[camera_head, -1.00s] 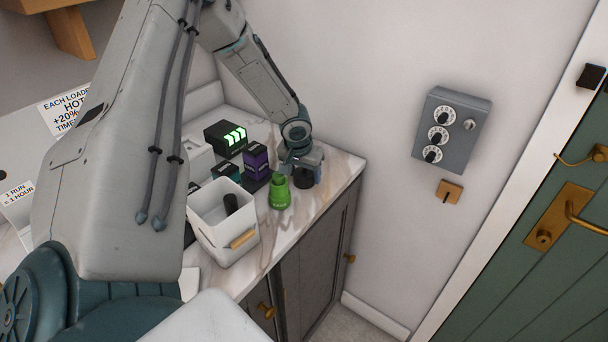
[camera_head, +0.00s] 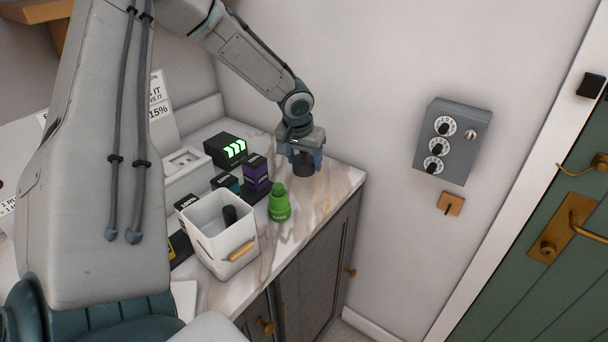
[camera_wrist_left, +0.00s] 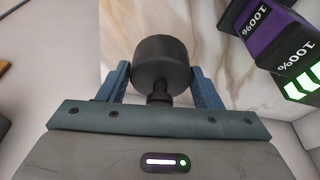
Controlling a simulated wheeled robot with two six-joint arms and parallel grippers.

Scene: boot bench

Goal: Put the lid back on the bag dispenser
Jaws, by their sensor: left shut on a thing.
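My left gripper (camera_head: 301,149) points down over the back right of the marble counter and is shut on a dark grey cylinder (camera_head: 303,165). In the left wrist view the fingers (camera_wrist_left: 160,88) flank this cylinder (camera_wrist_left: 160,62), which has a narrower knob or neck on the gripper side. It looks held above the counter; its lower end is turned away from the wrist camera. A green bottle-shaped container (camera_head: 279,204) stands upright in front of it, apart from the gripper. I cannot tell for sure which one is the dispenser or its lid. My right gripper is not in view.
A white bin (camera_head: 222,242) with a wooden handle and a dark cylinder inside stands left of the green container. A purple box (camera_head: 255,173) and a black charger with green lights (camera_head: 226,149) stand behind. The marble counter (camera_head: 325,200) is clear at right, up to its edge.

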